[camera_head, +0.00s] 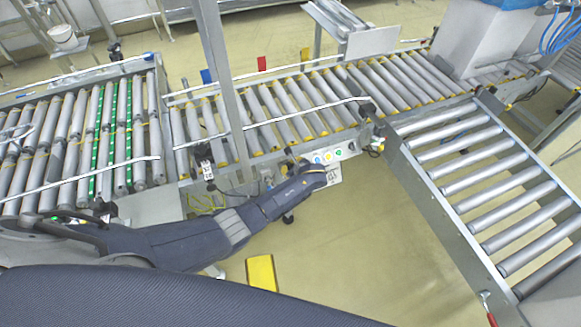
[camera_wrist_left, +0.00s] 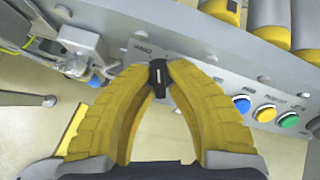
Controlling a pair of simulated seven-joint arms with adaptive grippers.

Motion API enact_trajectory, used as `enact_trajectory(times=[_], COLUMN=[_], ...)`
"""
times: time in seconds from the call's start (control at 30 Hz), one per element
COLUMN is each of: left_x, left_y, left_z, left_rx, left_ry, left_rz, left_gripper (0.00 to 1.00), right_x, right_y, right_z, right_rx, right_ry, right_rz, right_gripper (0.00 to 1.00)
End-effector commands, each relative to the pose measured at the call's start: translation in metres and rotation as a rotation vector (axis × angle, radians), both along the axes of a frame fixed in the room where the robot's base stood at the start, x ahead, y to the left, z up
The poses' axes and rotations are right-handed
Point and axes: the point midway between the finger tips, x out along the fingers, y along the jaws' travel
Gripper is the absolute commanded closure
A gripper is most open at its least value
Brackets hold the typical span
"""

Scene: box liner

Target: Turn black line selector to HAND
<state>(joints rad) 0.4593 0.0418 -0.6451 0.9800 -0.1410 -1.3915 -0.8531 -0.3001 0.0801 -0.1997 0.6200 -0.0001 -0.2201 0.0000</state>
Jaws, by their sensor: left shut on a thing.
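The black selector (camera_wrist_left: 158,76) sits on the grey control panel (camera_wrist_left: 216,84) at the centre of the left wrist view. It has a white line mark on its knob. My left gripper (camera_wrist_left: 160,68) is shut on the selector, with one yellow finger on each side. In the head view my left gripper (camera_head: 312,174) is at the panel on the conveyor's side, and the selector is hidden behind it there. The printing above the selector is too small to read surely. My right gripper is in neither view.
Blue (camera_wrist_left: 242,104), yellow (camera_wrist_left: 265,112) and green (camera_wrist_left: 288,120) buttons sit to the right of the selector. A roller conveyor (camera_head: 300,103) runs behind the panel. A side conveyor (camera_head: 400,160) stands at right. A yellow block (camera_head: 261,274) is on the floor.

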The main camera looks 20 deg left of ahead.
Motion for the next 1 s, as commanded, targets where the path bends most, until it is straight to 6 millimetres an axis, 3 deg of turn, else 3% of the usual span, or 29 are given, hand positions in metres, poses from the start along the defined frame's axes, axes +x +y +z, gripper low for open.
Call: enact_trajectory(times=[0.23, 0.6, 0.97, 1.0], left_x=[0.0016, 0.0021, 0.0025, 0.0026], left_y=[0.0034, 0.0047, 0.0066, 0.0068], left_z=[0.0018, 0.0024, 0.0031, 0.0032], left_rx=[-0.013, -0.176, -0.185, -0.185], left_ry=[-0.016, -0.149, -0.161, -0.161], left_rz=[0.028, 0.269, 0.289, 0.289], left_gripper=[1.0, 1.0, 1.0, 0.81], right_x=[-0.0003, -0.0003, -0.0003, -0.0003], right_y=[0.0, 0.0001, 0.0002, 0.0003], right_z=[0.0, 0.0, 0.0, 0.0], right_rx=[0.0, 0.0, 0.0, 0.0], right_ry=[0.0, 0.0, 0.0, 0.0], right_rz=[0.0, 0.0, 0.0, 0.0], right_gripper=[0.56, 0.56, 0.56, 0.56])
